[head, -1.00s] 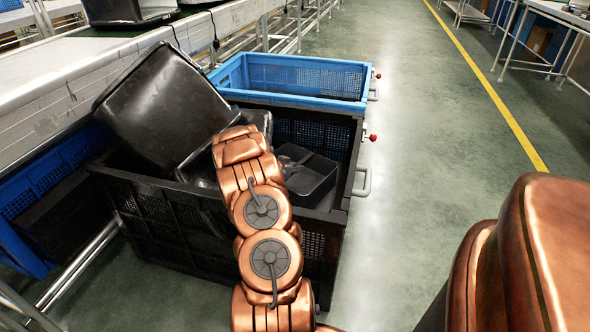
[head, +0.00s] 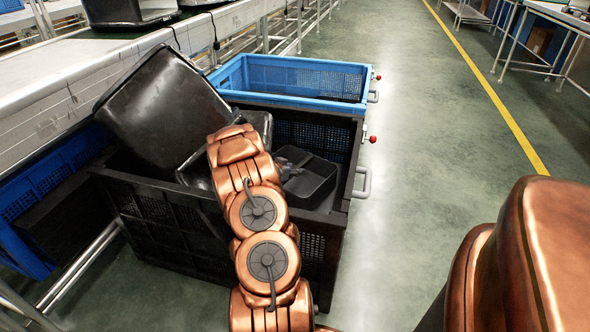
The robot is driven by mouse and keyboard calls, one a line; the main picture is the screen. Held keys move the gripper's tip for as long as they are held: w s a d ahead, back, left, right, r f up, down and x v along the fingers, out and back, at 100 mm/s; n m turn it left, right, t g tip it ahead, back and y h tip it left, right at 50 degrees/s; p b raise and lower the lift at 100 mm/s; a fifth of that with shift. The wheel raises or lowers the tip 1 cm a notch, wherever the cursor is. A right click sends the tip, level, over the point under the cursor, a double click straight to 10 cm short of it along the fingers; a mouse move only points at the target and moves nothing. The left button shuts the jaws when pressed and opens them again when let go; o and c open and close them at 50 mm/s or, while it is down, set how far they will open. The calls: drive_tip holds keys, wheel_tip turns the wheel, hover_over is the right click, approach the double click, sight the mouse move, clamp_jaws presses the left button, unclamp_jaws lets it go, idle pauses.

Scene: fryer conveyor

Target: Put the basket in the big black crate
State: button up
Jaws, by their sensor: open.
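The big black crate (head: 175,235) stands on the floor beside the conveyor. A large black basket (head: 165,105) leans tilted at its left side, its upper part above the rim. Another black basket (head: 195,168) shows partly behind my arm. A smaller black basket (head: 312,182) lies inside the crate at the right. My arm reaches over the crate's front wall. Dark grey parts that look like my gripper (head: 287,166) show just right of the wrist, over the smaller basket. They look open and empty; the fingertips are hard to make out, and contact is unclear.
A blue crate (head: 290,80) stands empty directly behind the black crate. The conveyor (head: 90,75) runs along the left with a black basket (head: 125,12) on it. The green floor to the right is clear up to the yellow line.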

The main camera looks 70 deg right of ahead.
drive_tip(key=p+v, duration=0.2)
drive_tip(key=v, duration=0.8)
drive_tip(key=shift+a+r+p, duration=0.15)
drive_tip(key=shift+p, duration=0.25)
